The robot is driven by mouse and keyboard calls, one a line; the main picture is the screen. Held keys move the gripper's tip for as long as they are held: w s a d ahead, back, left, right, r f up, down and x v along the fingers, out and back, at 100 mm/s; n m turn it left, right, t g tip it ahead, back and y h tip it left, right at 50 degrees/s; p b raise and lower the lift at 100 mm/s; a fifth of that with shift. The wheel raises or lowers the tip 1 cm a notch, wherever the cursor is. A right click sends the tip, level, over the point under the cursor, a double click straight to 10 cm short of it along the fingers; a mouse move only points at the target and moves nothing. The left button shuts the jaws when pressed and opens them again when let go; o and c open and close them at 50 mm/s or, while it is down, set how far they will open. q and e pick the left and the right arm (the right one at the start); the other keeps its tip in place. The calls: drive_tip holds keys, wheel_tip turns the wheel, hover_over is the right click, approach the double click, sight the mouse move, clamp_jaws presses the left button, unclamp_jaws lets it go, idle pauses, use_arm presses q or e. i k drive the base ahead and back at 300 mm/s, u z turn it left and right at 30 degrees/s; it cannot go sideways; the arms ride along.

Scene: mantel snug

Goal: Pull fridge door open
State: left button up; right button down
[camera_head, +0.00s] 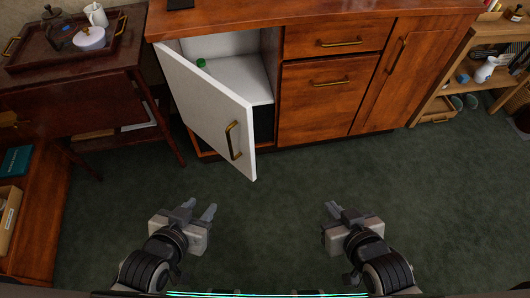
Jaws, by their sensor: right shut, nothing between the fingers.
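The white fridge door (207,108) stands ajar at the left end of the wooden cabinet, swung out toward me. Its brass handle (233,141) is on the outer face near the free edge. Behind it the white interior (232,75) shows, with a green-topped item (201,63) partly hidden by the door. My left gripper (201,207) is open and empty, below and left of the handle in the picture, apart from the door. My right gripper (332,208) is shut and empty, to the right of the door and touching nothing.
The wooden cabinet (320,98) has drawers and doors right of the fridge. A side table (75,95) with a tray (65,50) stands at left, and a low wooden unit (38,215) is nearer. A shelf (460,75) is at right. The green carpet (270,225) is clear.

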sight(222, 118)
drive_tip(key=z, duration=1)
drive_tip(key=k, duration=0.4)
drive_tip(key=z, duration=1.85)
drive_tip(key=k, duration=0.1)
drive_tip(key=u, duration=2.7)
drive_tip(key=i, duration=0.75)
drive_tip(key=z, duration=0.05)
